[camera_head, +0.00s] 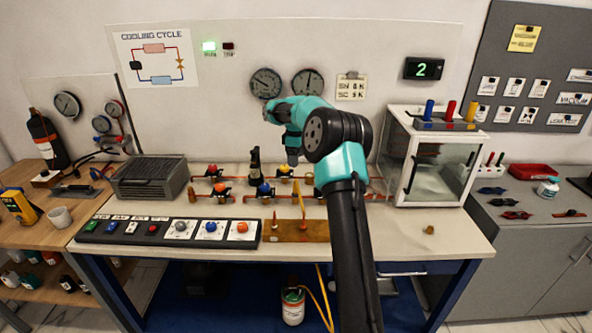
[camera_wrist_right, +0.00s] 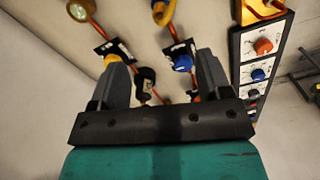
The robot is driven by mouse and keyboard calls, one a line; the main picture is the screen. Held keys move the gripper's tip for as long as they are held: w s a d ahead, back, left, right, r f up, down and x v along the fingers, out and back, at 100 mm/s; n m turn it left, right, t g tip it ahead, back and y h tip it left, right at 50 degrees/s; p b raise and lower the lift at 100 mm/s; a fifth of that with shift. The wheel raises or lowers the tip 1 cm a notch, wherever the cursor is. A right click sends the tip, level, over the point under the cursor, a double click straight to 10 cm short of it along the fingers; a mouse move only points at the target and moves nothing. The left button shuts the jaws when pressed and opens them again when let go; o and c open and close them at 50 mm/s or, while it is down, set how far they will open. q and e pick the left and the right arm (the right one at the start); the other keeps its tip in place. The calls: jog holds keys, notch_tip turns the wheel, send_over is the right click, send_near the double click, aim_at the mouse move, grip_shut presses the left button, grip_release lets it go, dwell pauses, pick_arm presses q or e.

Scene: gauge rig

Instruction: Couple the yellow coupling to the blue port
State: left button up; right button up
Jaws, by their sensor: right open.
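No part is clearly marked as the yellow coupling. My right gripper (camera_head: 293,162) points down above the pipe rows. In its wrist view its fingers (camera_wrist_right: 160,60) are apart, with nothing held between them. My left gripper is not in view.
A glass-fronted box (camera_head: 428,165) with blue, red and yellow cylinders on top stands to the right. A control panel (camera_head: 170,231) lies along the front and a grey finned unit (camera_head: 150,178) stands left. The front right of the bench is mostly clear.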

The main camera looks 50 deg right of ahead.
jog(key=shift+r, duration=1.7)
